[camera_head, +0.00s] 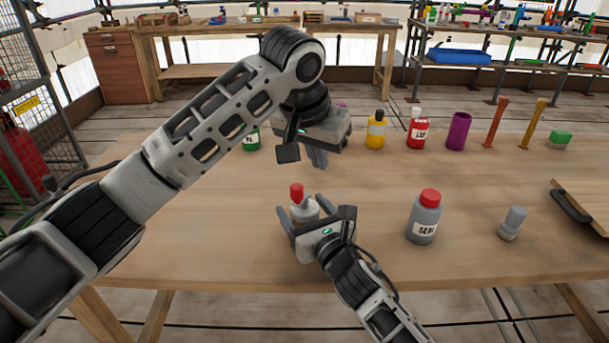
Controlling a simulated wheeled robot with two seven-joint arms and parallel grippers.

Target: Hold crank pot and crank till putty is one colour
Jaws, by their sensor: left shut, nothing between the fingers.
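The crank pot (306,211) is a small grey-white pot with a red knob (296,192) on top, near the middle front of the table. My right gripper (312,216) comes from the front and has its fingers around the pot's body, apparently shut on it; its palm hides the pot's lower part. My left gripper (303,157) is above and behind the pot, pointing down. It is shut and empty, apart from the red knob. The putty inside the pot cannot be seen.
A grey bottle with a red cap (424,219) and a small grey piece (512,223) stand to the right. Behind are a green bottle (252,139), a yellow bottle (376,131), a red bottle (418,131) and a purple cylinder (458,131). The table's left side is clear.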

